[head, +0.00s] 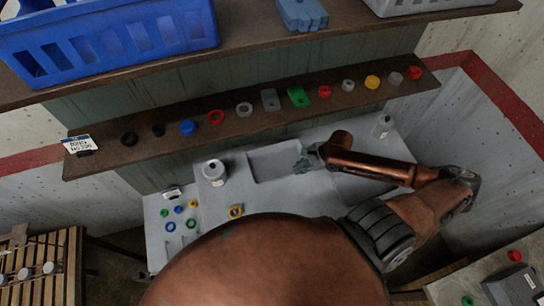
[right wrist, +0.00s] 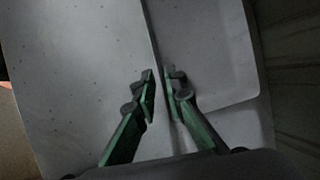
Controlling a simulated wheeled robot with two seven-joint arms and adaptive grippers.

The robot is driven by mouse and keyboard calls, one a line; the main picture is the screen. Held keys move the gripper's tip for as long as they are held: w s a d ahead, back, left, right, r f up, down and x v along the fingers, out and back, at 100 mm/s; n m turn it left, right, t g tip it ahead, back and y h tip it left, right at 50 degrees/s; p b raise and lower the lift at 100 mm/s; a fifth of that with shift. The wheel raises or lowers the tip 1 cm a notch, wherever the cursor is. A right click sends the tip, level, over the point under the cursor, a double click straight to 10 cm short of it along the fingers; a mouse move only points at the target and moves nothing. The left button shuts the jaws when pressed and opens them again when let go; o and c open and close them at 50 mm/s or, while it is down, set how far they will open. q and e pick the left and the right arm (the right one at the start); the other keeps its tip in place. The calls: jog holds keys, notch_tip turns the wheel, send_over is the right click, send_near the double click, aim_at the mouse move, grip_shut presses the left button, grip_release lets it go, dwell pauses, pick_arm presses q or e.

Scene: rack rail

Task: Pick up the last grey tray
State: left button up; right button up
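A grey tray-like recess (head: 272,163) with a raised rim lies on the pale grey bench top in the head view. My right gripper (head: 303,163) is at its right end, seen partly behind its own wrist. In the right wrist view, the gripper's two green fingers (right wrist: 160,92) stand close together, one on each side of a thin edge between two grey surfaces. The gap is narrow, and I cannot tell whether the pads touch that edge. Another grey recess (head: 352,188) is partly hidden under my right arm. My left gripper is not in view.
A white bottle (head: 213,171) stands left of the recess and another (head: 383,126) at the bench's back right. A brown shelf (head: 330,105) with several coloured rings and blocks runs behind. A blue crate (head: 110,40) is above. Small rings (head: 180,210) lie at left.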

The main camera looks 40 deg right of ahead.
jog(key=shift+x, duration=3.55)
jog(key=shift+s+a, duration=0.15)
jog(key=shift+c, duration=0.7)
grip_shut()
